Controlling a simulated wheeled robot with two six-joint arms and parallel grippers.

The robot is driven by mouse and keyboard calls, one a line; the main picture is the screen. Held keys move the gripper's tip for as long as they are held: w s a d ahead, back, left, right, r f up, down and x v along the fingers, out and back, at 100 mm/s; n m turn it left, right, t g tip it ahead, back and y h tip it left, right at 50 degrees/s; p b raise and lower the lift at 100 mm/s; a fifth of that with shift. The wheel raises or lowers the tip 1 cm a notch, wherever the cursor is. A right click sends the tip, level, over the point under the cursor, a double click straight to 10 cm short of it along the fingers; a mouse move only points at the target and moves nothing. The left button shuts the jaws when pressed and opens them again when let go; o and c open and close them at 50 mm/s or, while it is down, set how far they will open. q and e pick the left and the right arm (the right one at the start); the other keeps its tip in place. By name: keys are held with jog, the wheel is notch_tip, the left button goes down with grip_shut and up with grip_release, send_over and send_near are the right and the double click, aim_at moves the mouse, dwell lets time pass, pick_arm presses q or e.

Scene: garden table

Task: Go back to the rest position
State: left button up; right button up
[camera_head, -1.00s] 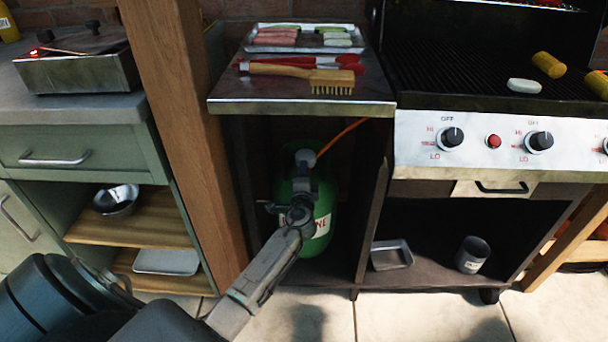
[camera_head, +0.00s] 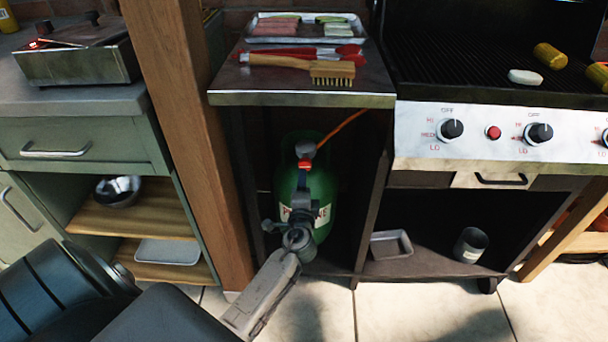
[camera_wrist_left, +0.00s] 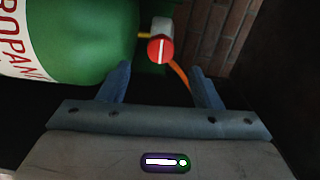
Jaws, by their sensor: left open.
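The green propane tank (camera_head: 323,182) stands in the open cabinet under the side shelf. Its red valve knob (camera_head: 305,163) shows at the top, and an orange hose (camera_head: 345,130) runs up to the right from there. My left gripper (camera_head: 303,187) is in front of the tank, just below the knob in the picture. In the left wrist view my gripper (camera_wrist_left: 160,80) is open, with nothing between its two fingers. The red knob (camera_wrist_left: 160,50) is ahead of the fingers and apart from them, with the tank (camera_wrist_left: 75,45) on the left. My right gripper is not in view.
A wooden post (camera_head: 190,130) stands left of the cabinet. The side shelf (camera_head: 290,98) above holds a brush (camera_head: 325,70), red tongs and a food tray (camera_head: 305,27). The grill (camera_head: 480,140) is on the right. The tiled floor (camera_head: 400,310) in front is clear.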

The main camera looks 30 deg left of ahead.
pick_arm(q)
jog(key=shift+v, duration=0.8)
